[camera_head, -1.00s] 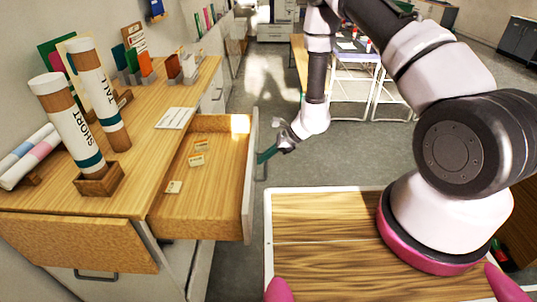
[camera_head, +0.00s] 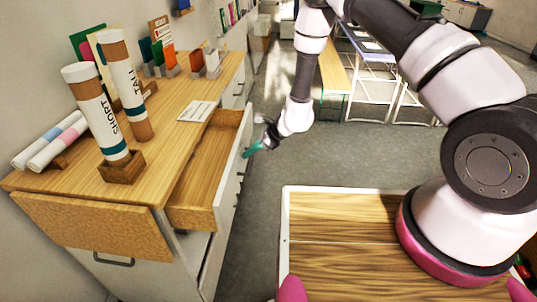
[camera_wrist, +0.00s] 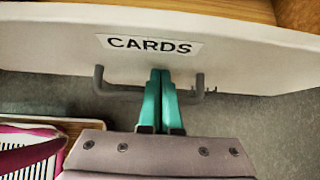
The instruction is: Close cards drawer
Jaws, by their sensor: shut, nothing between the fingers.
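The cards drawer (camera_head: 203,172) is partly open, pulled out from the wooden-topped cabinet toward the aisle. Its white front (camera_wrist: 250,50) carries a "CARDS" label (camera_wrist: 150,46) in the wrist view, with a grey bar handle (camera_wrist: 104,84) below it. My gripper (camera_wrist: 160,76) is shut and empty, its teal fingertips together at the drawer front, between the two ends of the handle. I cannot tell whether the tips touch the front. In the head view my gripper (camera_head: 249,151) is at the outer side of the drawer front. The visible part of the drawer's inside looks empty.
Two labelled tubes, SHORT (camera_head: 98,116) and TALL (camera_head: 126,85), stand in wooden holders on the cabinet top (camera_head: 60,182). A card (camera_head: 197,111) lies flat there. A hinged-looking wooden panel (camera_head: 90,232) is at the near end. Grey floor (camera_head: 345,155) is clear right of the drawer.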

